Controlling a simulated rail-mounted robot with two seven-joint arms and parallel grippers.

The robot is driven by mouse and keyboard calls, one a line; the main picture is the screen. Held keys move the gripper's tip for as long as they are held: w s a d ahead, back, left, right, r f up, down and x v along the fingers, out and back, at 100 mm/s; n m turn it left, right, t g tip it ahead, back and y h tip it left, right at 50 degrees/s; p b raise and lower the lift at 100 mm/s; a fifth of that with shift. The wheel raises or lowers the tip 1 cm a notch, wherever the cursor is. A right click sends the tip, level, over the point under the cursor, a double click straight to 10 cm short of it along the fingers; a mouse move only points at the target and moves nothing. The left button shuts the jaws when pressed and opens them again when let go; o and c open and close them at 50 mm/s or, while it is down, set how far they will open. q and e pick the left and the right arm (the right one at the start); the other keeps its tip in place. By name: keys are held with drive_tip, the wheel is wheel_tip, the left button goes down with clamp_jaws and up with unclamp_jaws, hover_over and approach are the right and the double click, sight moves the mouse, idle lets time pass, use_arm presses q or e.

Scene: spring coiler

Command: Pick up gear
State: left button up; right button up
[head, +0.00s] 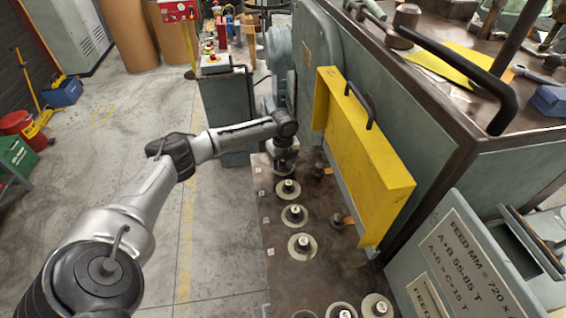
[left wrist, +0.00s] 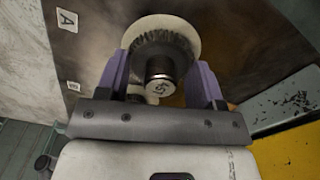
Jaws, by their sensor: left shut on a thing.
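In the left wrist view, a dark toothed gear (left wrist: 150,49) with a silver numbered post (left wrist: 159,86) sits against a round cream disc (left wrist: 185,28). The two purple fingers of my left gripper (left wrist: 160,75) lie on either side of it and are shut on it. In the head view, my left gripper (head: 284,160) points down at the far end of the brown bench plate (head: 277,271), and the gear in it is mostly hidden. Nearer on the plate, several posts stand on pale discs, such as this one (head: 294,214) and this one (head: 301,244). My right gripper is not in view.
A yellow guard panel (head: 362,150) with a black handle stands right beside the plate. Behind it is a grey-green machine cabinet (head: 440,125). A sign box (head: 455,255) stands at the lower right. The floor (head: 225,235) left of the plate is clear.

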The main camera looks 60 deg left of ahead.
use_arm(q)
drive_tip(key=r, duration=0.2)
drive_tip(key=r+p, duration=0.1)
drive_tip(key=r, duration=0.1)
drive_tip(key=shift+s+a, duration=0.1)
drive_tip(key=shift+s, duration=0.15)
drive_tip(key=s+r+p, duration=0.2)
drive_tip(key=s+r, duration=0.4)
drive_tip(key=s, duration=0.5)
drive_tip(key=shift+d+r, duration=0.15)
drive_tip(key=shift+d, duration=0.3)
idle(0.3)
